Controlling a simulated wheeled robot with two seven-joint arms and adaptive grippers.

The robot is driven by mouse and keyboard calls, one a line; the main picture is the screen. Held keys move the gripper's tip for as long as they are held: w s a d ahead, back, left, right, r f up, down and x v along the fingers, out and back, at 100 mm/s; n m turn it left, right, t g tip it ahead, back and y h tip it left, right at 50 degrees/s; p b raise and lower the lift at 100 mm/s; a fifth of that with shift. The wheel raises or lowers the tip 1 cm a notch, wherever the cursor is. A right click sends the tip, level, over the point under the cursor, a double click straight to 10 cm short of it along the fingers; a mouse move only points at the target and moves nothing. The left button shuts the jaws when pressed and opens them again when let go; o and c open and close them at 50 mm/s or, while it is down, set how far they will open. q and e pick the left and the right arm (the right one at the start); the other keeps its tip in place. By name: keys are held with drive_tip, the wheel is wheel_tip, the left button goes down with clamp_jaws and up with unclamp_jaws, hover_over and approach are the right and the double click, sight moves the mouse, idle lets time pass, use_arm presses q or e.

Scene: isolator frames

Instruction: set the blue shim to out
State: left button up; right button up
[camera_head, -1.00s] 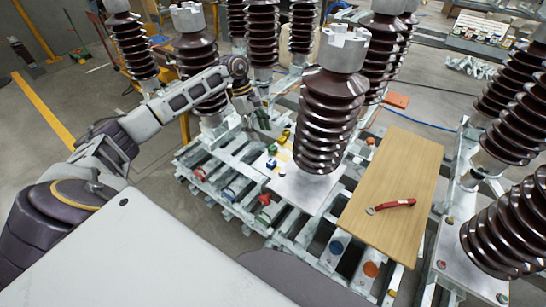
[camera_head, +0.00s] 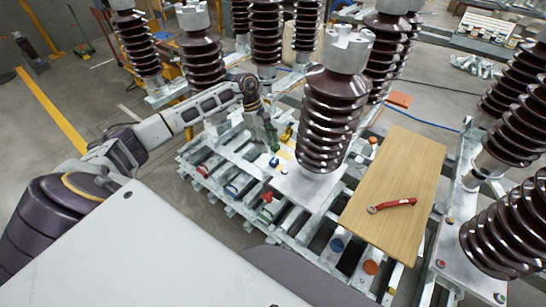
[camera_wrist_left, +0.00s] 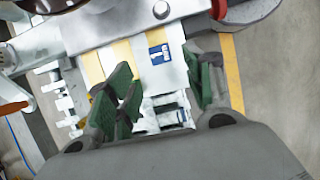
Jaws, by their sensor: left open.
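A small blue block (camera_head: 274,162), which looks like the blue shim, sits at the left edge of the metal base plate under the large brown insulator. My left gripper (camera_head: 271,136) hangs just above and behind it, apart from it. In the left wrist view my left gripper (camera_wrist_left: 158,80) is open, its green-padded fingers wide apart with nothing held. A blue patch with a white mark (camera_wrist_left: 160,54) shows beyond the fingertips; I cannot tell whether it is the same shim. My right gripper is not in view.
Yellow pieces (camera_head: 287,133) stand close to my left gripper. The large brown insulator (camera_head: 329,115) rises to the right of it. A red-handled wrench (camera_head: 395,204) lies on a wooden board (camera_head: 410,160). Orange and blue discs (camera_head: 336,245) sit on the frame's front rails.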

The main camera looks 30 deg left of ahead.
sight(274, 160)
use_arm(q)
drive_tip(key=shift+p+x, duration=0.7)
drive_tip(key=shift+x, duration=3.3)
drive_tip(key=shift+c, duration=0.4)
clamp_jaws()
